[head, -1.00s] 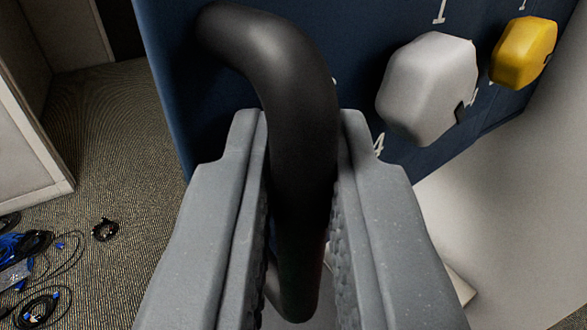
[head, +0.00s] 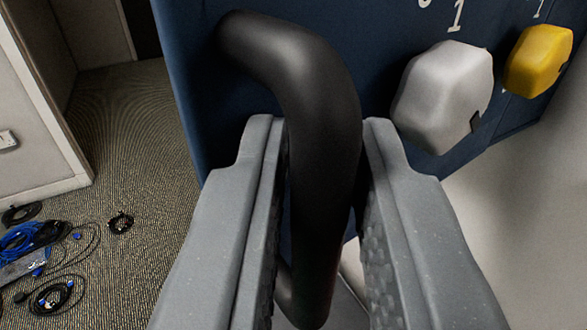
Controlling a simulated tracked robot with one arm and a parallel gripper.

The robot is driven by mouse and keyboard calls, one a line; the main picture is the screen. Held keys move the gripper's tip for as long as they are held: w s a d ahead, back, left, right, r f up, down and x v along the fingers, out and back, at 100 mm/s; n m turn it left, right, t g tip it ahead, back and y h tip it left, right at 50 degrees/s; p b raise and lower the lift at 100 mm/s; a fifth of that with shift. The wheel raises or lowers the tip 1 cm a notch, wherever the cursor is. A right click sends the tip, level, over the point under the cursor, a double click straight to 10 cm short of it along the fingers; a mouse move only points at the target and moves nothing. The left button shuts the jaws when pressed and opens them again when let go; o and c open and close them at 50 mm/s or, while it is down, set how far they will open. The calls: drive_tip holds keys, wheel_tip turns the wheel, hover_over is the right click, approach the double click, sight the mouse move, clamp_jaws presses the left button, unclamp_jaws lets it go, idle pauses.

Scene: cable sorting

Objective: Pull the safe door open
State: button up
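The safe door is a dark blue panel (head: 190,110) filling the upper middle of the head view. Its black curved bar handle (head: 322,110) stands out from it and runs down between my fingers. My gripper (head: 325,125) straddles the handle, one grey finger on each side. The left finger is close against the handle, and a narrow gap shows between the lower handle and the right finger. A silver knob (head: 440,95) and a yellow knob (head: 538,60) sit right of the handle with white digits by them. I cannot tell whether the door is ajar.
Several blue and black cables (head: 40,240) lie on the carpet (head: 135,180) at lower left. A pale cabinet (head: 35,130) stands at the left edge. A pale surface (head: 480,210) lies at right below the knobs.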

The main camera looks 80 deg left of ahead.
idle(0.3)
drive_tip(key=s+d+b, duration=0.2)
drive_tip(key=d, duration=1.1)
drive_tip(key=shift+s+d+b, duration=0.15)
drive_tip(key=shift+d+b, duration=0.15)
drive_tip(key=w+d+r+m+t+h, duration=0.2)
drive_tip(key=w+d+m+t+h, duration=0.45)
drive_tip(key=w+m+h, duration=0.2)
drive_tip(key=w+d+r+m+t+h, duration=0.3)
drive_tip(key=w+d+m+t+h, duration=0.35)
drive_tip(key=w+m+h, duration=0.2)
wheel_tip(320, 180, up, 15)
drive_tip(key=n+p, duration=0.1)
drive_tip(key=p, duration=1.4)
drive_tip(key=shift+s+d+g+h, duration=0.15)
drive_tip(key=shift+g+h, duration=0.25)
